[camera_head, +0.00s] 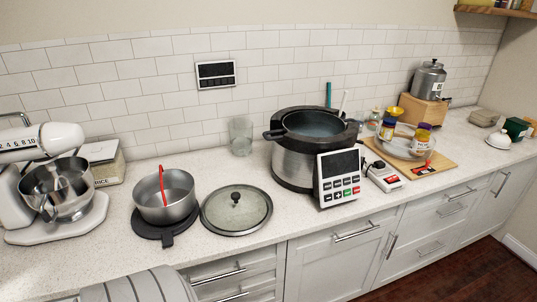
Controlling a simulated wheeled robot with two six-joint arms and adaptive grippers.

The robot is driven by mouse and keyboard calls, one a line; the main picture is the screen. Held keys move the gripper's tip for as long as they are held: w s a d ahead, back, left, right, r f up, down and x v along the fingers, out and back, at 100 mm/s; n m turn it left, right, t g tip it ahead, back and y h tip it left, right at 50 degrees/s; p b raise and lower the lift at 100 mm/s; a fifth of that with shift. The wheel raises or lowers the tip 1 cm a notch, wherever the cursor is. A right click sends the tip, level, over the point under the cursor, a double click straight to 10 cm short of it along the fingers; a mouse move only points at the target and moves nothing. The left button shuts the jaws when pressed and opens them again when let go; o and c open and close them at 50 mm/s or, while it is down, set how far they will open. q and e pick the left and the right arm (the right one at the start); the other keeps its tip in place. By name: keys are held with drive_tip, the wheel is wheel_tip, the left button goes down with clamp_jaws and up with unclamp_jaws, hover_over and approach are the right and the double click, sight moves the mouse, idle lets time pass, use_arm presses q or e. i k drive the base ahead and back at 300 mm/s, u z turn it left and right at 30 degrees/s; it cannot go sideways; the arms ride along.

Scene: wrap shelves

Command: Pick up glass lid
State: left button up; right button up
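The glass lid (237,210) lies flat on the light counter, knob up. It is round, with a metal rim and a dark knob in its middle. It lies between the steel saucepan (166,204) on the left and the large multicooker on the right. Nothing covers it. Neither of my grippers shows in the head view.
The saucepan sits on a dark round trivet (150,232), close to the lid's left. The tall multicooker (294,162) stands right of the lid. A stand mixer (50,180) is at the far left. A drinking glass (241,137) stands behind the lid. Some counter behind the lid is clear.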

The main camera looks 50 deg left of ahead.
sight(233, 210)
drive_tip(key=i, duration=1.8)
drive_tip(key=u, duration=3.15)
